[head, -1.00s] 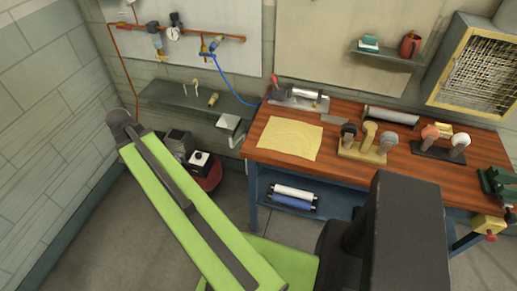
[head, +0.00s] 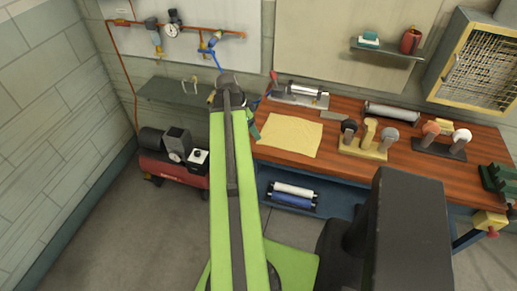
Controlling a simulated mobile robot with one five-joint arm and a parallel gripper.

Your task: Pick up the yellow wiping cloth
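The yellow wiping cloth (head: 291,136) lies flat on the left part of the wooden workbench top (head: 345,177), slightly creased and with its whole outline clear. My green arm reaches up the middle of the head view, and its far joint stands just left of the bench. My gripper is not clearly visible; the arm hides what is beyond that joint. A small dark green piece shows beside the arm at the bench's left edge, and I cannot tell what it is. Nothing is seen touching the cloth.
A roller on a metal stand (head: 300,94) stands behind the cloth. Rollers (head: 293,195) lie on the shelf below. A red compressor (head: 172,167) is on the floor left of my arm, under a wall shelf (head: 174,92).

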